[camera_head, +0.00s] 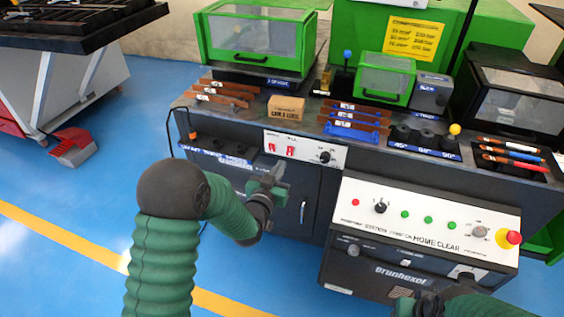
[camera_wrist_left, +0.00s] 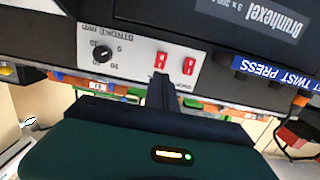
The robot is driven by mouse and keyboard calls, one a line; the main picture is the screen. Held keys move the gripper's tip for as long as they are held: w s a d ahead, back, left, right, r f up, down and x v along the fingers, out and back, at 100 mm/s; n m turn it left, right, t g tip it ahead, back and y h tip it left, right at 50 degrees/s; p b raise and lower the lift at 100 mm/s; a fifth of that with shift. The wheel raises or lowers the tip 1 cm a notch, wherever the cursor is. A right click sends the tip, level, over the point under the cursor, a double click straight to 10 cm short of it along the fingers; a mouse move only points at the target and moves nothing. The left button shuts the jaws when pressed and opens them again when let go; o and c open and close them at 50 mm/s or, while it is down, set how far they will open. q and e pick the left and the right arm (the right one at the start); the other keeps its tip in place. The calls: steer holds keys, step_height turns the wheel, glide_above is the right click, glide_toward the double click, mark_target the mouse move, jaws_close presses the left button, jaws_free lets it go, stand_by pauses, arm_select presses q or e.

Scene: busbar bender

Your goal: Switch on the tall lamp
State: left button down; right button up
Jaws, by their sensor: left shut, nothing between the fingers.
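A white switch panel (camera_head: 305,149) on the bench front carries two red rocker switches (camera_head: 281,149) and a black knob (camera_head: 324,157). In the left wrist view the red switches (camera_wrist_left: 175,64) show upside down, just past my fingertips. My left gripper (camera_head: 268,178) is shut and empty, just below and in front of the panel; its fingers (camera_wrist_left: 166,88) point towards the switches. I cannot tell whether they touch. No lamp head is seen; a dark slanted pole (camera_head: 462,38) leaves the top edge. My right gripper (camera_head: 430,305) is partly cut off at the bottom.
A sloping white control console (camera_head: 425,222) with buttons and a red emergency stop (camera_head: 508,238) stands at right. The bench top holds green guarded machines (camera_head: 257,35), busbars (camera_head: 222,93) and a cardboard box (camera_head: 286,108).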

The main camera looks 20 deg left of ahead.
arm_select(q)
steer(key=s+p, duration=0.1)
steer(key=s, duration=0.6)
steer(key=shift+a+r, duration=0.15)
steer(key=shift+r, duration=0.05)
steer(key=s+f+g, duration=0.3)
steer(key=s+g, duration=0.4)
steer(key=s, duration=0.4)
steer(key=s+f+g, duration=0.3)
steer(key=s+g, duration=0.4)
steer(key=s, duration=0.4)
steer(key=w+p+v, duration=0.2)
steer(key=p+v, duration=1)
steer(key=w+d+r+p+v, duration=0.1)
steer(key=w+p+v, duration=0.1)
steer(key=p+v, duration=1)
steer(key=shift+w+y, duration=0.15)
steer(key=shift+y, duration=0.15)
